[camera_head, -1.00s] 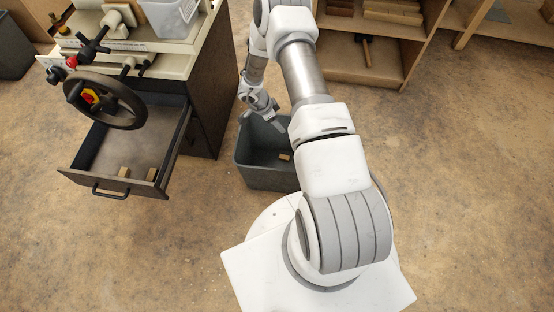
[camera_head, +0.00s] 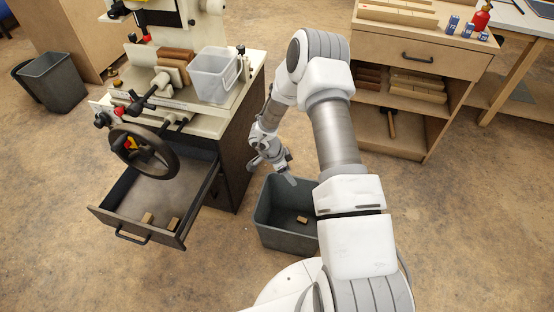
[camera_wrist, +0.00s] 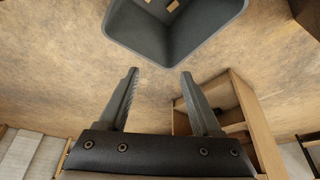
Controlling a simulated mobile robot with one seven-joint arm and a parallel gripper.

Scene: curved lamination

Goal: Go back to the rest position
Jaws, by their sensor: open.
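My gripper (camera_head: 283,172) hangs at the end of my bent arm, by the far rim of a dark grey bin (camera_head: 263,228) on the floor. In the wrist view the two fingers of my gripper (camera_wrist: 160,73) are spread apart with nothing between them. The bin (camera_wrist: 200,42) shows at the top of that view, beyond the fingertips. A small wooden block (camera_head: 302,220) lies inside the bin. My arm hides the bin's right side in the head view.
An open drawer (camera_head: 190,238) with two small blocks (camera_head: 148,218) juts from the machine cabinet (camera_head: 235,145) at left. A handwheel (camera_head: 144,150) and clear plastic box (camera_head: 213,76) are above. A wooden shelf unit (camera_head: 440,62) stands at right. Floor at right is open.

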